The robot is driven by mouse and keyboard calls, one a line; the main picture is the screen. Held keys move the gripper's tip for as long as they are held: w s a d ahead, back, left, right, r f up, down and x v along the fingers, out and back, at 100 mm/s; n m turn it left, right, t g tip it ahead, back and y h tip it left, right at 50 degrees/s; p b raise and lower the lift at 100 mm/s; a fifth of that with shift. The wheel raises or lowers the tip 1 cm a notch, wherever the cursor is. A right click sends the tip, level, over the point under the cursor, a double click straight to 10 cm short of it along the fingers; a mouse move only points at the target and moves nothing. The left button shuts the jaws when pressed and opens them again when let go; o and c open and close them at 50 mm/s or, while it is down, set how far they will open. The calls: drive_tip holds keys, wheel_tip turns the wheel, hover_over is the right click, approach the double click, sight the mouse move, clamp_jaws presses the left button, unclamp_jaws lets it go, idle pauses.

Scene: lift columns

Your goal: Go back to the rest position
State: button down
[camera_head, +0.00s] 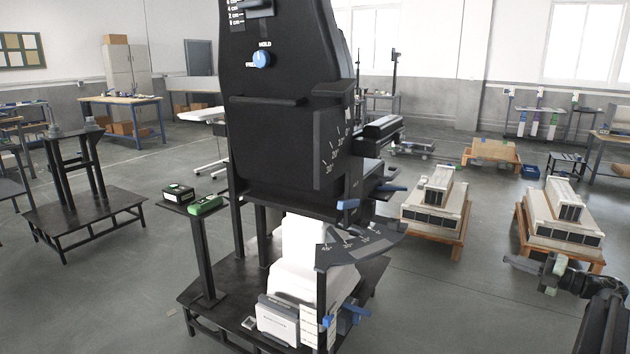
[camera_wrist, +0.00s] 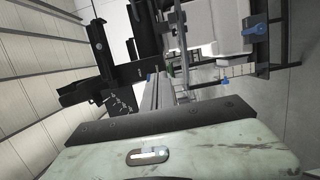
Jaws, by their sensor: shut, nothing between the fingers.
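My gripper (camera_head: 512,260) is at the lower right of the head view, at the end of my dark arm. It is shut and empty, and points left over open floor, apart from the machine. In the wrist view, a worn pale green part of my gripper's housing (camera_wrist: 200,152) fills the bottom. The tall black machine column (camera_head: 275,130) stands in the middle of the head view, with a blue knob (camera_head: 262,59) and a dial scale. Parts of a black structure also show sideways in the wrist view (camera_wrist: 98,75).
A white block-shaped body (camera_head: 300,260) sits on the machine's dark base (camera_head: 215,318). Two pallets (camera_head: 433,237) (camera_head: 565,252) with pale units stand to the right. Grey floor (camera_head: 450,310) is clear between machine and arm.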

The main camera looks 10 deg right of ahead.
drive_tip(key=w+a+r+m+t+h, duration=0.3)
drive_tip(key=w+a+m+h, duration=0.1)
drive_tip(key=w+m+h, duration=0.45)
drive_tip(key=w+a+r+m+t+h, duration=0.3)
drive_tip(key=w+a+m+h, duration=0.1)
drive_tip(key=w+m+h, duration=0.45)
drive_tip(key=s+a+f+m+g, duration=0.4)
drive_tip(key=a+f+m+g, duration=0.15)
drive_tip(key=a+f, duration=0.45)
drive_tip(key=s+a+f+m+g, duration=0.35)
drive_tip(key=a+f+g, duration=0.25)
drive_tip(key=a+f, duration=0.4)
drive_tip(key=s+a+f+g+y, duration=0.3)
drive_tip(key=s+a+f+g, duration=0.15)
drive_tip(key=s+a, duration=0.6)
drive_tip(key=s+a+f+g+y, duration=0.25)
drive_tip(key=s+a+f, duration=0.25)
drive_tip(key=s+a, duration=0.55)
wheel_tip(320, 180, up, 25)
drive_tip(key=w+a+g+p, duration=0.1)
drive_tip(key=p, duration=2.4)
drive_tip(key=shift+a+f, duration=0.15)
drive_tip(key=shift+a, duration=0.25)
